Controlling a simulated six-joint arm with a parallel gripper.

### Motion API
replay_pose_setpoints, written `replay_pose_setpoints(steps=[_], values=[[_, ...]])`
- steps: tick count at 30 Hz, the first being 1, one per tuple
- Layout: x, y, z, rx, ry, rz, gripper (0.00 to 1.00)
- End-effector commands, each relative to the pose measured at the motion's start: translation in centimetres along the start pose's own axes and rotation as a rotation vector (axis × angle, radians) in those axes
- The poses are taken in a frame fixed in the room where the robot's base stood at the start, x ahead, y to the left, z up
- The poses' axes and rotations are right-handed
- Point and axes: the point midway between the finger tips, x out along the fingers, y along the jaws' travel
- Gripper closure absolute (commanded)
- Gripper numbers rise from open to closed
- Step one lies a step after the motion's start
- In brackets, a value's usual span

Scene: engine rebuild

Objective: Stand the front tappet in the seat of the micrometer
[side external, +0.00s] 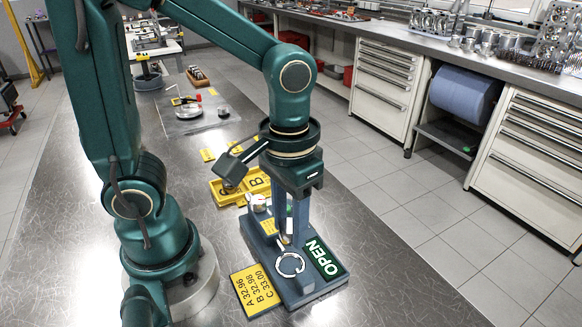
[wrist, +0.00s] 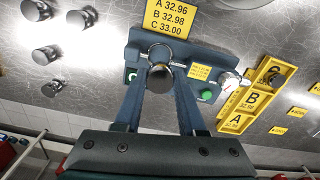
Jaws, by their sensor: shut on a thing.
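My gripper (wrist: 160,72) points down over the micrometer, its two fingers on either side of a dark round tappet (wrist: 160,79). The gripper (side external: 291,240) is shut on that tappet, which the fingers largely hide in the side view. The micrometer (side external: 318,284) has a blue-grey base and a bright ring on top (side external: 290,265). In the wrist view the tappet overlaps the near part of the ring (wrist: 160,50). I cannot tell whether the tappet touches the seat. A green sign (side external: 324,259) on the base reads OPEN.
A yellow card (side external: 254,290) reads A 32.96, B 32.98, C 33.00. A yellow lettered tray (side external: 222,196) lies behind the micrometer. Several loose tappets (wrist: 45,54) stand on the steel bench at the left of the wrist view.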

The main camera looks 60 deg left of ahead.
Motion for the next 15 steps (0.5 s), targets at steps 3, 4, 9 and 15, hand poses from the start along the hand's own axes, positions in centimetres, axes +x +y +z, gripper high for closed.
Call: replay_pose_setpoints(steps=[3,4,9,15], values=[[0.3,0.1,0.1,0.009,-0.001,0.000,1.00],[0.5,0.1,0.1,0.009,-0.002,-0.001,1.00],[1.6,0.1,0.1,0.008,-0.004,-0.001,1.00],[3.1,0.1,0.1,0.007,-0.003,-0.001,1.00]])
